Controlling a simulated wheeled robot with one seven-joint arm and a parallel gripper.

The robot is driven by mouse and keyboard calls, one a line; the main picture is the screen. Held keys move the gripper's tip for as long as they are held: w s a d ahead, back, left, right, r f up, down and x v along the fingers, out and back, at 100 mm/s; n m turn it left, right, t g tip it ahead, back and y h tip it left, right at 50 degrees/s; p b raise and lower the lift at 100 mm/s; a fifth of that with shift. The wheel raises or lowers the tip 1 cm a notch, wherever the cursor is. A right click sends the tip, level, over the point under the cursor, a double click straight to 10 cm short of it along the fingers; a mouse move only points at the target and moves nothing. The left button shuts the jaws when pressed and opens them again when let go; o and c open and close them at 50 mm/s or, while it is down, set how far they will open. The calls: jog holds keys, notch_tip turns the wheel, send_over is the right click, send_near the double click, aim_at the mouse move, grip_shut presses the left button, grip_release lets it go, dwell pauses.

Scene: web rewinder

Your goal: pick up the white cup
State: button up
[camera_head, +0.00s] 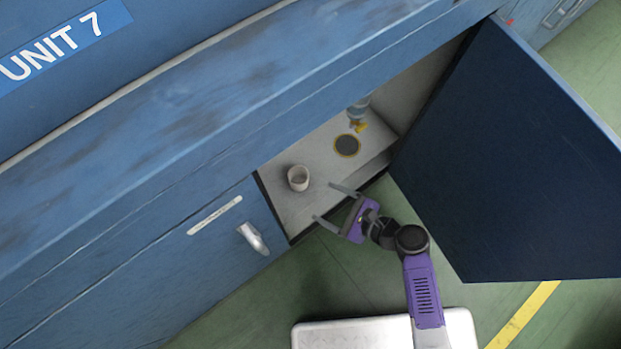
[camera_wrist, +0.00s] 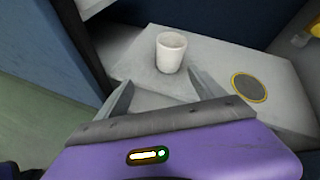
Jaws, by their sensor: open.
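The white cup (camera_head: 298,178) stands upright on the grey floor of the open cabinet, near its left side. It also shows in the wrist view (camera_wrist: 170,53), just beyond the fingertips. My gripper (camera_head: 332,201) is open and empty at the cabinet opening, with its two fingers pointing toward the cup. In the wrist view my gripper (camera_wrist: 162,90) has a finger on each side of the cup's line, and the cup is apart from both.
The cabinet floor (camera_head: 290,213) also carries a dark round disc with a yellow rim (camera_head: 347,145). A metal and yellow fitting (camera_head: 358,112) is behind it. The dark blue door (camera_head: 500,160) stands open at right. A handle (camera_head: 253,238) juts from the closed panel at left.

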aim_at(307, 181)
jog(key=w, duration=0.1)
jog(key=w+a+m+y+b, duration=0.1)
jog(key=w, duration=0.1)
jog(key=w+m+y+b, duration=0.1)
jog(key=shift+w+a+f, duration=0.35)
jog(key=shift+a, duration=0.05)
jog(key=shift+w+a+y+b, duration=0.2)
jog(key=shift+w+y+b, duration=0.05)
jog(key=shift+y+b, duration=0.1)
jog(key=b+x, duration=0.4)
jog(key=x, duration=0.2)
jog(key=shift+w+a, duration=0.15)
jog(key=shift+w, duration=0.1)
jog(key=shift+w+a, duration=0.25)
jog(key=shift+a, duration=0.05)
jog(key=c, duration=1.4)
